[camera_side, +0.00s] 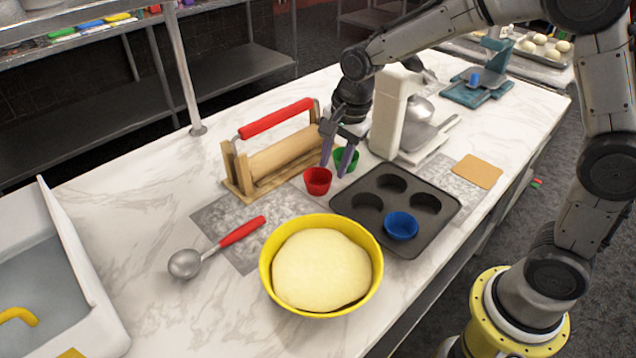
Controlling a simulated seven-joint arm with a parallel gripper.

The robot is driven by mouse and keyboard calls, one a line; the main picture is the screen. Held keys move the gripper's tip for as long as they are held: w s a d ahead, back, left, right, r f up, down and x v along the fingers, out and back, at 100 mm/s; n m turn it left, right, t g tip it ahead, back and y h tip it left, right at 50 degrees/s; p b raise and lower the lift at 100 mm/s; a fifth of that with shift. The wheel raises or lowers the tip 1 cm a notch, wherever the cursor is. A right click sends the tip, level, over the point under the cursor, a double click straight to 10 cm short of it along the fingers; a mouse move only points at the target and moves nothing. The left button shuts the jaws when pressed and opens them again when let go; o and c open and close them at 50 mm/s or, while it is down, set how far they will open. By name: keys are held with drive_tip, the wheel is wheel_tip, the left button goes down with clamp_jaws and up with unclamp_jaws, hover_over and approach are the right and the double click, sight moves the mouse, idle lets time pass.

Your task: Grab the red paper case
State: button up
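The red paper case (317,181) is a small cup that stands upright on the marble counter, left of the muffin tin. My gripper (336,170) points down just above and behind it, with its two fingers spread apart. One finger is close to the red case's back right rim; I cannot tell whether it touches. A green paper case (346,158) stands just behind and right of the red one, partly hidden by my fingers. The fingers appear empty.
A dark muffin tin (378,205) holds a blue case (401,226) in one cup. A wooden rolling pin stand (279,160) is behind left, a mixer (390,115) behind right. A yellow bowl of dough (372,284) and a ladle (186,263) are in front.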

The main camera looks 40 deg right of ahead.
sight(319, 182)
drive_tip(key=x, duration=0.5)
drive_tip(key=shift+s+a, duration=0.1)
drive_tip(key=shift+a, duration=0.1)
drive_tip(key=shift+c, duration=0.2)
clamp_jaws()
